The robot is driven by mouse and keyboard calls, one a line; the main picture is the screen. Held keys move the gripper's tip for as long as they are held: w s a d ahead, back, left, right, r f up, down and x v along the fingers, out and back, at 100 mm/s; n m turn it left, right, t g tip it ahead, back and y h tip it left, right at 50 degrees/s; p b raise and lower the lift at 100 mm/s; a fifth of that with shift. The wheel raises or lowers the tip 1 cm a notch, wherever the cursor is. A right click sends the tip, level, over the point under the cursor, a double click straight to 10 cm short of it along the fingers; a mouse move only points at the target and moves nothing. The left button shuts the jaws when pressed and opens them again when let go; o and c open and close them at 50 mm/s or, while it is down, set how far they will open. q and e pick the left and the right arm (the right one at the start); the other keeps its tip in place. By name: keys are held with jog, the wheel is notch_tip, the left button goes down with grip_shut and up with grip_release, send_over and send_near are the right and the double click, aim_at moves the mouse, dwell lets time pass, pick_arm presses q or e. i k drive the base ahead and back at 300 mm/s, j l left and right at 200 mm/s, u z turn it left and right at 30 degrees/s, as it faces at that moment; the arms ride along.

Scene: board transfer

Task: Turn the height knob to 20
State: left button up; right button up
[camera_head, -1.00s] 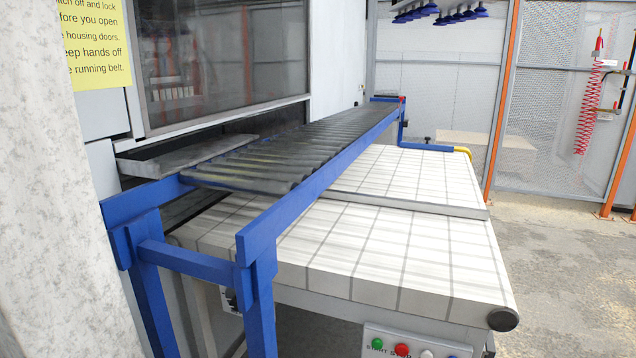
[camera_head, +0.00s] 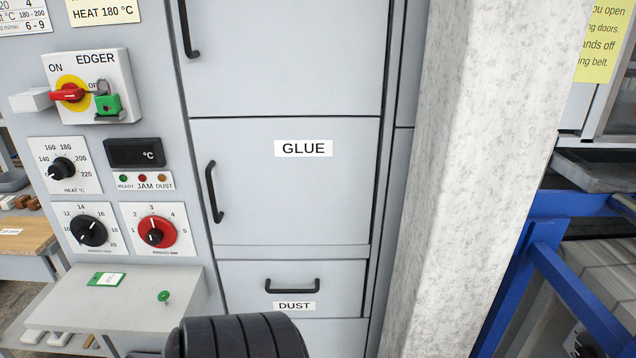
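The black knob (camera_head: 88,231) with a scale from 12 to 20 sits on a white plate (camera_head: 71,243) at the lower left of the grey machine panel. The small lettering under it is too blurred to read for sure. Its white pointer mark is small, and I cannot read its setting exactly. Neither of my grippers shows in the head view.
The black heat knob (camera_head: 62,169) is above, and a red-and-black knob (camera_head: 155,232) is to the right. A red-handled EDGER switch (camera_head: 68,93) carries a green padlock (camera_head: 108,104). A grey shelf (camera_head: 135,310) juts out below. A black ribbed shape (camera_head: 237,338) is at the bottom edge.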

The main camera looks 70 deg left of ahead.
aim_at(89, 231)
jog(key=u, duration=3.55)
jog(key=z, duration=0.35)
jog(key=i+j+z, duration=0.25)
jog(key=j, duration=0.15)
jog(key=j+z, duration=0.25)
jog(key=i+j+z, duration=0.1)
jog(key=j+z, duration=0.15)
jog(key=j, duration=0.25)
